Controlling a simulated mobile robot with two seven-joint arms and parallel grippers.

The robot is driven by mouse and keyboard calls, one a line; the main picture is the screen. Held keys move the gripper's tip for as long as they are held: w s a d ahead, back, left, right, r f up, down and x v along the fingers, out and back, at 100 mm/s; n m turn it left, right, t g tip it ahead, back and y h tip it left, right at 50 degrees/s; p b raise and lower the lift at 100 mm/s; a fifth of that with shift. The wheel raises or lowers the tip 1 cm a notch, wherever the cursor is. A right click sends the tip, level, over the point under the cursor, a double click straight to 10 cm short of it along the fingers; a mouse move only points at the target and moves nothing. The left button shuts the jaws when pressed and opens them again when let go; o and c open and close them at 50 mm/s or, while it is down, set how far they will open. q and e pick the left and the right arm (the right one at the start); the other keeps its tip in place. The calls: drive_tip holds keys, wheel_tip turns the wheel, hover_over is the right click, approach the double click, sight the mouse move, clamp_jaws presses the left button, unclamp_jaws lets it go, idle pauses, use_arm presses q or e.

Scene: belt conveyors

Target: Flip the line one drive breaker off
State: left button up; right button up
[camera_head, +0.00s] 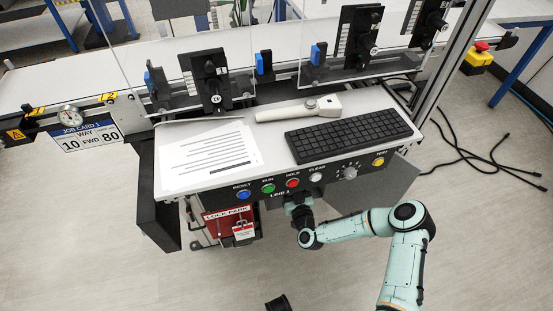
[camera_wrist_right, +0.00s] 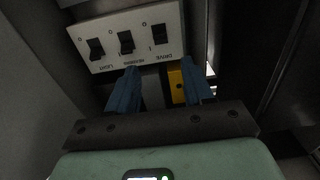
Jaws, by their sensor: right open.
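A pale breaker panel (camera_wrist_right: 127,36) fills the top of the right wrist view, with three dark switches and labels that appear upside down. The rightmost switch (camera_wrist_right: 160,34) has a label that seems to read DRIVE. Its lever looks set differently from the two to its left, whose levers stick out toward the lower edge. My right gripper (camera_wrist_right: 160,88) is open and empty, its blue fingers just below the panel, the gap under the rightmost switch. In the head view the right gripper (camera_head: 300,210) reaches under the LINE 1 console; the panel is hidden there. My left gripper is not seen.
The console (camera_head: 300,180) carries coloured buttons, a keyboard (camera_head: 348,134) and a paper sheet (camera_head: 207,157). A red LOCK PARK plate (camera_head: 228,224) hangs below it, left of the gripper. A yellow part (camera_wrist_right: 177,84) sits behind the fingers. Dark walls enclose the space.

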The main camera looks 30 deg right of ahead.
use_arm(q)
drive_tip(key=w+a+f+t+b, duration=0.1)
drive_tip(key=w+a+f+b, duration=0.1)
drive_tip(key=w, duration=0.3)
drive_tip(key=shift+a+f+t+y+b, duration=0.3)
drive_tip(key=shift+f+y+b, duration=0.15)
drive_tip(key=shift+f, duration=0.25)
use_arm(e)
drive_tip(key=x, duration=1.1)
drive_tip(key=shift+w, duration=0.25)
drive_tip(key=shift+d, duration=0.15)
drive_tip(key=shift+c, duration=0.3)
